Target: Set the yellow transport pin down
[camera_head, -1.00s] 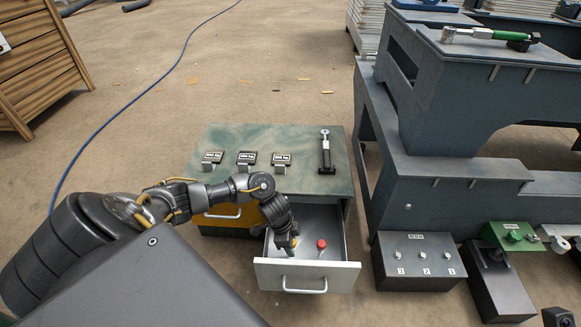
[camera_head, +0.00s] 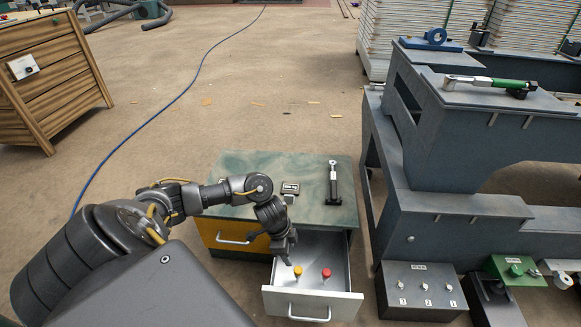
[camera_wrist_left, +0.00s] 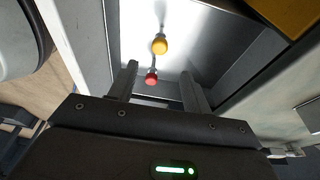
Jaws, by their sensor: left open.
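The yellow transport pin (camera_head: 298,271) stands in the open drawer (camera_head: 312,303), a little left of a red-topped pin (camera_head: 326,273). My left gripper (camera_head: 286,254) is just above and to the left of the yellow pin in the head view. In the left wrist view the gripper (camera_wrist_left: 158,72) has its two fingers spread with nothing held between them. The yellow pin (camera_wrist_left: 160,45) shows beyond the fingertips, clear of both, and the red pin (camera_wrist_left: 151,77) shows between the fingers. My right gripper is not in view.
The drawer belongs to a green-topped cabinet (camera_head: 310,217) with a yellow drawer front (camera_head: 213,238) beside it. A black-handled tool (camera_head: 333,185) and a label stand (camera_head: 290,190) are on top. A control box (camera_head: 420,292) and a grey bench (camera_head: 450,215) stand to the right.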

